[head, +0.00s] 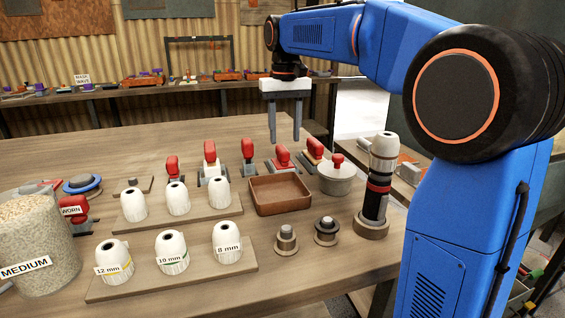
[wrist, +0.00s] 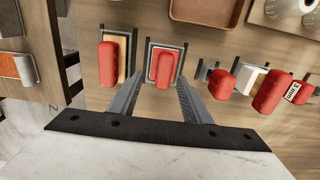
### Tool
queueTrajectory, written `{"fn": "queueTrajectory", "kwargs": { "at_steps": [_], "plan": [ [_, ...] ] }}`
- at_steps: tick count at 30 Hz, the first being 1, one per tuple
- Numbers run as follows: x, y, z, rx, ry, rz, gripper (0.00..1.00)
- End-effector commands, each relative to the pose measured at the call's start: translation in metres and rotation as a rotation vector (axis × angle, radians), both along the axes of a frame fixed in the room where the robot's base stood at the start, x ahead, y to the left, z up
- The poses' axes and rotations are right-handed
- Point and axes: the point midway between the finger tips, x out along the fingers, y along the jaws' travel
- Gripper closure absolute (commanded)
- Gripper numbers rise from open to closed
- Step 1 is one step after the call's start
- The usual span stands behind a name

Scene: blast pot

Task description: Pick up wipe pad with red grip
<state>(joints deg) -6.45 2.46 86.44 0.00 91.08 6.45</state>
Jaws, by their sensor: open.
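Several red-gripped tools stand in a row across the table. One has a flat red and white base (head: 283,157); in the wrist view its red grip (wrist: 164,68) lies between my fingers. Beside it is one with a tan pad (head: 314,150), also in the wrist view (wrist: 113,62). Further along are a small grey-based one (head: 248,152), one with a white block (head: 210,158) and a labelled one (head: 172,166). I cannot tell for certain which is the wipe pad. My gripper (head: 285,135) points down, open and empty, above the red and white based tool.
A brown tray (head: 279,209) and a lidded pot (head: 337,178) stand close in front of the row. A tall stacked nozzle (head: 378,180) rises at the right. White nozzles stand on two boards (head: 180,280) at the front. A jar of grit (head: 38,240) is at left.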

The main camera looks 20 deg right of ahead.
Motion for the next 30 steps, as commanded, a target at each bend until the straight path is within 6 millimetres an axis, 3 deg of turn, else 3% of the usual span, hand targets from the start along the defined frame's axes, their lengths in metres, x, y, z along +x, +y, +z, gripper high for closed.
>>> {"fn": "queueTrajectory", "kwargs": {
  "at_steps": [13,23,28,30],
  "plan": [
    [-0.003,0.008,-0.048,0.000,0.001,-0.001,0.56],
    [-0.003,0.008,-0.053,0.000,0.000,0.000,0.56],
    [-0.003,0.007,-0.053,0.000,0.000,0.000,0.97],
    [-0.003,0.007,-0.053,0.000,0.000,0.000,1.00]
  ]
}}
